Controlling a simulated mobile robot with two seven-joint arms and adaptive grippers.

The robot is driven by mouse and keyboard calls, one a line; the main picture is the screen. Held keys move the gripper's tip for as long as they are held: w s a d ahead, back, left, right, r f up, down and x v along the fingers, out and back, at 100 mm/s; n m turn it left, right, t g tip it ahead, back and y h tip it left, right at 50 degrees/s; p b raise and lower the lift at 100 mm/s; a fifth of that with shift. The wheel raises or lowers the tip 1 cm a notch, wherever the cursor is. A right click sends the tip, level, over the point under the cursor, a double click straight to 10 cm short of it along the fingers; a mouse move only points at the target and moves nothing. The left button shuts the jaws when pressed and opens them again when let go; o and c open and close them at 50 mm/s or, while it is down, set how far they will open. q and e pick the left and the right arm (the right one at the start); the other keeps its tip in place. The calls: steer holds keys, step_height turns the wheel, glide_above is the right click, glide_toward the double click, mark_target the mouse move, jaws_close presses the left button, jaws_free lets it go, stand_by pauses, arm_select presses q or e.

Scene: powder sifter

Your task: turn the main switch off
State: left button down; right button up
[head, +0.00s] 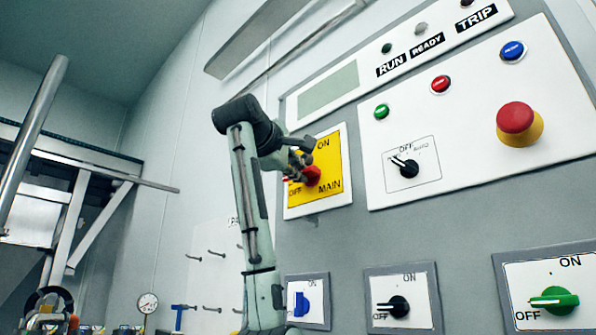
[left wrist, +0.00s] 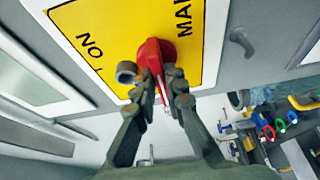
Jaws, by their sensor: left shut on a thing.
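The main switch is a red rotary knob (head: 312,176) on a yellow plate (head: 332,160) marked ON, OFF and MAIN. In the head view its handle extends left from the hub, close to the OFF word and away from ON. My left gripper (head: 298,167) is at the knob. In the left wrist view the red knob (left wrist: 154,54) has its handle between the two fingers of my left gripper (left wrist: 165,82), which are shut on it. The fingers hide part of the handle and the OFF word. My right gripper is in neither view.
A white panel to the right holds a red emergency button (head: 516,118), a black selector (head: 405,167) and small coloured buttons. Below are blue (head: 301,304), black (head: 395,306) and green (head: 554,300) rotary switches. Hooks and a gauge (head: 147,303) are at lower left.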

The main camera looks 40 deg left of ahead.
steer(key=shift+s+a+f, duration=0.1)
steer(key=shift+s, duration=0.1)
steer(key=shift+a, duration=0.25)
